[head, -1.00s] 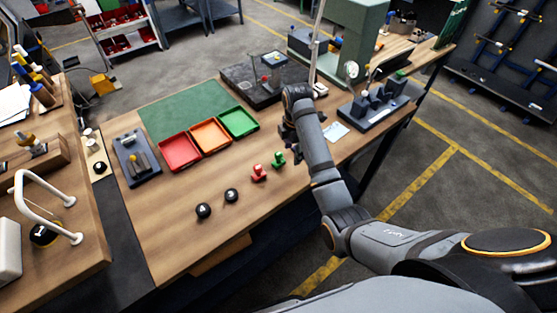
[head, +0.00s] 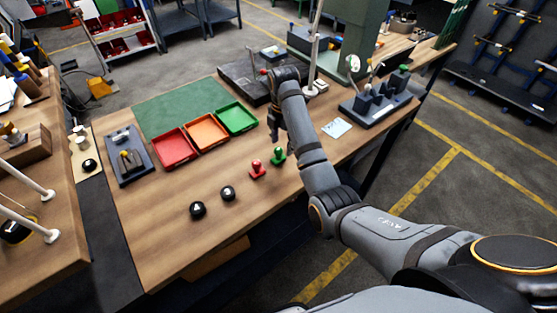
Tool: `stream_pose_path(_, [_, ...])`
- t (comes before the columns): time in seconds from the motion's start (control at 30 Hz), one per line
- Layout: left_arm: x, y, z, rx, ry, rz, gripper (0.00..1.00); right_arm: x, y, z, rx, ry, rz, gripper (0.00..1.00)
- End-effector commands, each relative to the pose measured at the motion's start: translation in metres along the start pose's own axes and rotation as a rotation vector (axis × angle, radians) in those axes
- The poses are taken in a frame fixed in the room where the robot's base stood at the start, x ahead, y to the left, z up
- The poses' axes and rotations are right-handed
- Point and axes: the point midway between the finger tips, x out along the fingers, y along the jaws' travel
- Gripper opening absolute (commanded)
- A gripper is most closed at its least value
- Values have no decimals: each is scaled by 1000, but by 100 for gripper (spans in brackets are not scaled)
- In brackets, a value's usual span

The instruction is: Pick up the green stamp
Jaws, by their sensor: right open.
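The green stamp (head: 278,156) stands upright on the wooden bench, just right of and behind a red stamp (head: 257,169). My right gripper (head: 274,134) hangs pointing down, just behind and above the green stamp in the picture. It is open and empty, and a gap shows between it and the stamp. Its fingers are small and dark here. My left gripper is out of view.
Red (head: 175,147), orange (head: 206,132) and green (head: 237,118) trays sit left of the gripper. A white card (head: 337,128) and a dark fixture (head: 380,100) are to the right. The front of the bench (head: 165,245) is clear.

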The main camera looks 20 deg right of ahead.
Motion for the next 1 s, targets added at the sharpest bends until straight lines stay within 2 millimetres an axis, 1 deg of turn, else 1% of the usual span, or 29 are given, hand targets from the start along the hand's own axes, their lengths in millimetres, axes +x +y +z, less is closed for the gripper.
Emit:
stream_pose_path(0.03, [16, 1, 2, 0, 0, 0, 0, 17, 2, -4, -1, 2, -1, 55])
stream_pose_path(0.07, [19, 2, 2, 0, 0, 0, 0, 20, 3, -7, -1, 3, -2, 55])
stream_pose_path(0.1, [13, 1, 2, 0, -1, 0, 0, 22, 4, -11, -1, 3, -3, 55])
stream_pose_path(0.13, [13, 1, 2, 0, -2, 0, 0, 27, 5, -13, -1, 3, -4, 55])
stream_pose_path(0.2, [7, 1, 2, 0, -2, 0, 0, 34, 5, -12, 1, 1, -5, 55])
stream_pose_path(0.3, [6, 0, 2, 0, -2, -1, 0, 44, 5, -12, 1, 1, -3, 55])
stream_pose_path(0.53, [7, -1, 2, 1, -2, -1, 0, 47, 6, -12, 1, 0, -1, 55])
stream_pose_path(0.93, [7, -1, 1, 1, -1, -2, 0, 47, 6, -12, 1, 1, -1, 1])
stream_pose_path(1.0, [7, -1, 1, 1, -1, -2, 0, 47, 6, -12, 1, 0, -1, 0])
